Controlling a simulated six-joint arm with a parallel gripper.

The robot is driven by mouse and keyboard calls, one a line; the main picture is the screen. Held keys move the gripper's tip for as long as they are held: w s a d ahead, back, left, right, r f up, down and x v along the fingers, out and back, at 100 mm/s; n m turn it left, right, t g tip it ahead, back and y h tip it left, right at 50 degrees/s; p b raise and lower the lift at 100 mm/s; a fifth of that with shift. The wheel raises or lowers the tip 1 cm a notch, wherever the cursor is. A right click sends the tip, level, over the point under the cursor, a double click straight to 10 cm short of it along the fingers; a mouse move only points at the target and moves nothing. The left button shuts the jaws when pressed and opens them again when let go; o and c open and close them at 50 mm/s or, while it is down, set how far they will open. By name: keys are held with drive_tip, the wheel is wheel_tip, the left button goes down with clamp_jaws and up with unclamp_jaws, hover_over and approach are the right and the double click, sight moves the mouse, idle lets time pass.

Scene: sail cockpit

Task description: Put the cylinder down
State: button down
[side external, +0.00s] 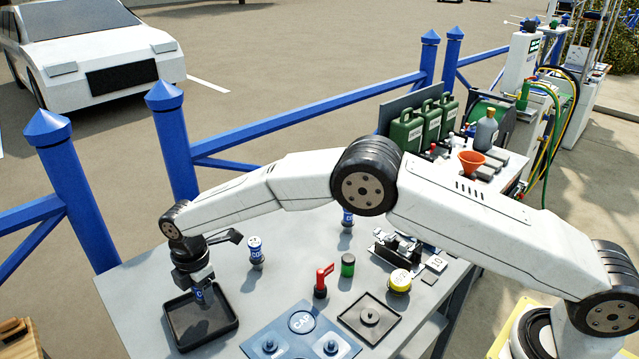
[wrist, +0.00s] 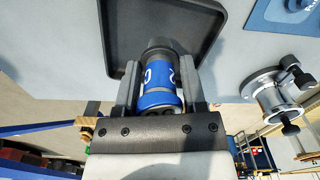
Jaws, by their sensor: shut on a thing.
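The cylinder (wrist: 158,76), blue with grey ends and white lettering, is between the two fingers of my gripper (wrist: 160,90) in the wrist view. My gripper is shut on it. In the side view, my gripper (side external: 198,284) points down over the black square tray (side external: 213,331) at the table's left corner, and the cylinder (side external: 208,294) shows partly below it. In the wrist view, the cylinder's far end overlaps the floor of the tray (wrist: 112,68). I cannot tell whether its lower end touches the tray floor.
A similar blue-and-white cylinder (side external: 255,246) stands right of my gripper, with another (side external: 347,217) farther back. Blue railing (side external: 75,190) runs behind the table.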

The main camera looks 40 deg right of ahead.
drive_tip(key=shift+f, duration=1.3)
drive_tip(key=shift+f, duration=0.15)
drive_tip(key=shift+c, duration=0.8)
unclamp_jaws()
wheel_tip(320, 180, up, 12)
drive_tip(key=shift+r, duration=0.15)
